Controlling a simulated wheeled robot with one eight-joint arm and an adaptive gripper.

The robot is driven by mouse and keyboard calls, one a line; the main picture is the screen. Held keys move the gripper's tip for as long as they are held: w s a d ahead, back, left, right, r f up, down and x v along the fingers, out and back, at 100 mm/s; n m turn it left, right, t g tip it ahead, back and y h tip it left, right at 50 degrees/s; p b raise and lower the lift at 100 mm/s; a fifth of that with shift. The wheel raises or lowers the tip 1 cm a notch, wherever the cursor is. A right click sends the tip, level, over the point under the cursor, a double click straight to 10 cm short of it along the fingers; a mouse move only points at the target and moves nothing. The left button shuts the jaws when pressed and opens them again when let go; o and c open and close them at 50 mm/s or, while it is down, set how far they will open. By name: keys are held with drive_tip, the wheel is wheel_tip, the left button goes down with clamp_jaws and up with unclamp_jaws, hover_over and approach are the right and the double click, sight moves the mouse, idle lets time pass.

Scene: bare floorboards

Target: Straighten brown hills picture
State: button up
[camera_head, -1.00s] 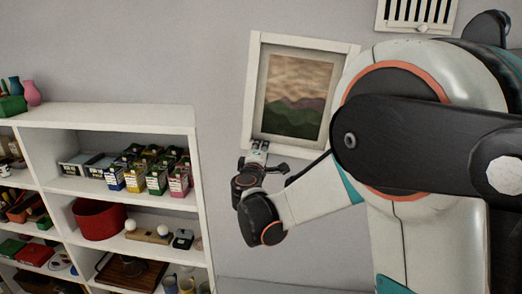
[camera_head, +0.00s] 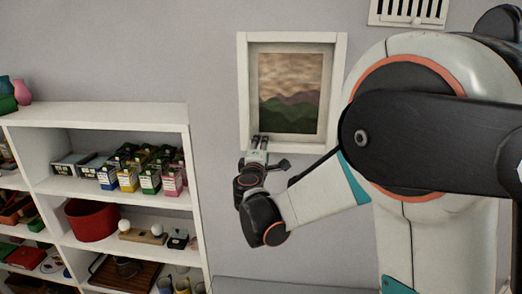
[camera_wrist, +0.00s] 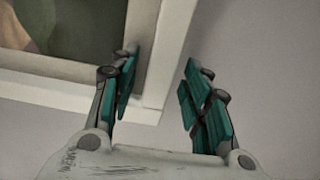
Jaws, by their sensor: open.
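The brown hills picture (camera_head: 291,92) hangs on the grey wall in a white frame (camera_head: 243,92). In the head view it looks close to level. My gripper (camera_head: 259,141) is at the frame's lower left part, fingers pointing up. My arm covers part of the frame's lower right side. In the wrist view, a frame corner (camera_wrist: 150,100) shows between the open fingers of my gripper (camera_wrist: 160,68). The left finger overlaps the frame and the right finger is over bare wall. I cannot tell whether either finger touches the frame.
A white shelf unit (camera_head: 110,112) stands at the left, with cartons (camera_head: 150,180), a red bowl (camera_head: 93,219) and other goods. A white vent (camera_head: 408,10) is on the wall above right. Bare wall lies between shelf and picture.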

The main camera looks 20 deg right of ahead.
drive_tip(key=v, duration=0.7)
drive_tip(key=shift+s, duration=0.3)
drive_tip(key=shift+a, duration=0.1)
drive_tip(key=s+d+f+m+g+b, duration=0.3)
drive_tip(key=s+d+f+m+b, duration=0.1)
drive_tip(key=s+f+b, duration=0.3)
drive_tip(key=s+d+f+m+g+b, duration=0.3)
drive_tip(key=s+f+m+b, duration=0.1)
drive_tip(key=s+f+b, duration=0.3)
drive_tip(key=s+a+f+m+g+y+b, duration=0.1)
drive_tip(key=s+a+f+m+y+b, duration=0.1)
drive_tip(key=s+f+b, duration=0.3)
drive_tip(key=s+a+f+m+g+y+b, duration=0.2)
drive_tip(key=s+a+f+m+y+b, duration=0.1)
drive_tip(key=s+f, duration=1)
wheel_tip(320, 180, down, 2)
drive_tip(key=a+y+b, duration=0.1)
drive_tip(key=y+b, duration=0.1)
drive_tip(key=b, duration=0.1)
drive_tip(key=shift+s+f+g, duration=0.2)
drive_tip(key=shift+f+g, duration=0.05)
drive_tip(key=shift+g, duration=0.05)
